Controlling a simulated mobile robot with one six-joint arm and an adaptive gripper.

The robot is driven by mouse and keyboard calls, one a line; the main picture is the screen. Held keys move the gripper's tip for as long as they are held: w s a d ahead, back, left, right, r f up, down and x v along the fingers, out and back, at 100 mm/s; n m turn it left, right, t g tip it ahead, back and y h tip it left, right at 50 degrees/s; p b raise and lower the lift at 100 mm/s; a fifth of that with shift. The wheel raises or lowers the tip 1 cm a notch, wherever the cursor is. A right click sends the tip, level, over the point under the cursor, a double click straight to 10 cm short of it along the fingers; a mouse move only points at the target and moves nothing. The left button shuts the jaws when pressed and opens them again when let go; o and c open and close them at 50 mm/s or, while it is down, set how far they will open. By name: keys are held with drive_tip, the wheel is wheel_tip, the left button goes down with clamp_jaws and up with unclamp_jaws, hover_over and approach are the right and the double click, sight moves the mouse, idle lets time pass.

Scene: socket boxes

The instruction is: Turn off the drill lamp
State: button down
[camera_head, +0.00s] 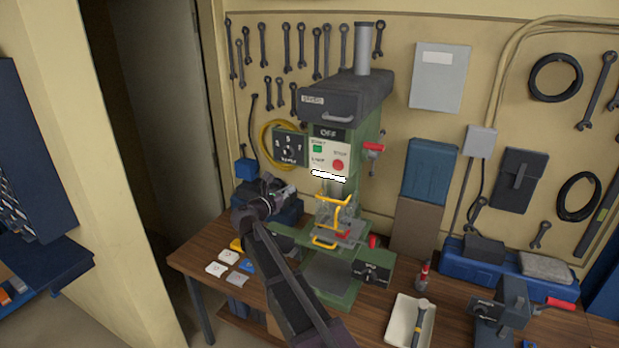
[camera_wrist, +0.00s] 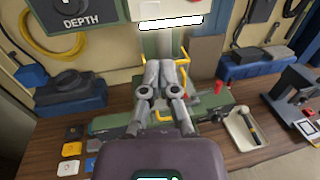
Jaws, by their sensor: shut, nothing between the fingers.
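The green drill press (camera_head: 345,100) stands on the workbench against the wall. Its front panel (camera_head: 330,150) has a green START button (camera_head: 317,149), a red STOP button (camera_head: 338,165) and a LAMP label (camera_head: 318,160); a dark sign above reads OFF. The lamp (camera_head: 328,176) is a bright white glowing bar under the panel. It also glows at the top of the wrist view (camera_wrist: 170,24). My gripper (camera_head: 291,190) is shut and empty, left of and a little below the lamp, apart from the panel. In the wrist view its fingers (camera_wrist: 164,66) are together below the bar.
A yellow guard (camera_head: 333,214) surrounds the drill's chuck area. A dark DEPTH dial box (camera_head: 289,148) sits left of the panel. A white tray with a hammer (camera_head: 398,322), a vise (camera_head: 500,310) and a blue toolbox (camera_head: 460,262) stand to the right.

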sight(319, 170)
drive_tip(key=shift+w+d, duration=0.1)
drive_tip(key=shift+w, duration=0.05)
drive_tip(key=x, duration=1.3)
drive_tip(key=shift+w+d, duration=0.2)
drive_tip(key=shift+d, duration=0.1)
drive_tip(key=shift+a, duration=0.15)
